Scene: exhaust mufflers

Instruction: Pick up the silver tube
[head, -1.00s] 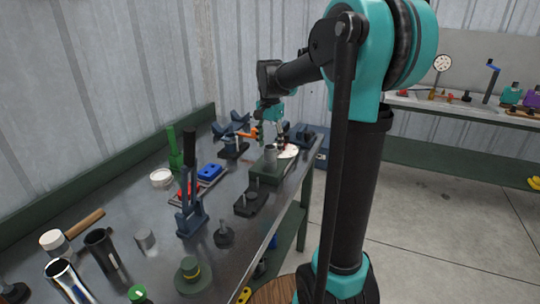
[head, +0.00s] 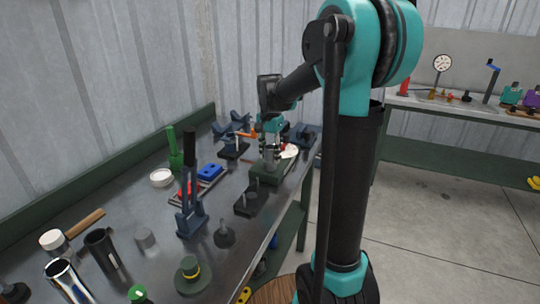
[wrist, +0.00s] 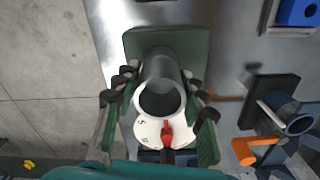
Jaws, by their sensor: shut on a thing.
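The silver tube (wrist: 160,72) stands upright on a dark green block (wrist: 193,44) and fills the middle of the wrist view, its open end toward the camera. In the head view the tube (head: 270,158) is small and partly covered by the fingers. My gripper (wrist: 160,84) is shut on the tube, with fingers on its left and right sides. In the head view my gripper (head: 271,148) is down at the tube over the block. The tube's base appears still at the block; any gap cannot be made out.
A white dial with a red pointer (wrist: 166,134) lies close beside the block. A clamp with an orange handle (wrist: 255,143) and a blue part (wrist: 298,12) are to the right. Dark holders, a chrome tube (head: 62,275) and a mallet (head: 80,228) crowd the bench's near left.

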